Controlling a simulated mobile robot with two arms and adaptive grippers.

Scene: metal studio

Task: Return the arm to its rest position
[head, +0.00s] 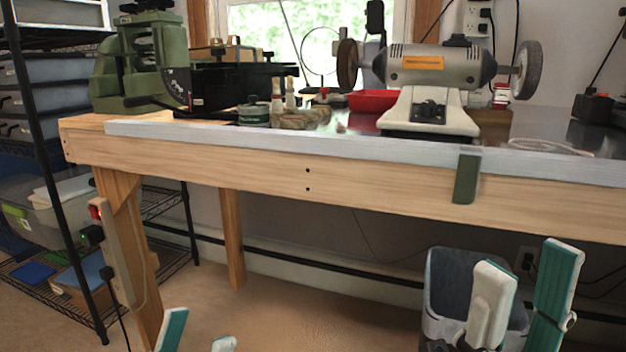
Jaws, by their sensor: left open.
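My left gripper (197,337) shows at the bottom left of the head view. Only the ends of its white and teal fingers are in frame, and they stand apart with nothing between them. My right gripper (527,284) is at the lower right, with its white and teal fingers pointing up. Its fingertips are apart and I see nothing held between them. Both grippers are below the workbench top and touch nothing that I can see. The rest of both arms is out of frame or hidden.
A wooden workbench (250,168) spans the view, bearing a green machine (145,60), a bench grinder (430,75) and a red tray (372,101). A grey bin (447,280) stands behind my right gripper. A wire shelf (42,170) is at left. The middle floor (300,315) is clear.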

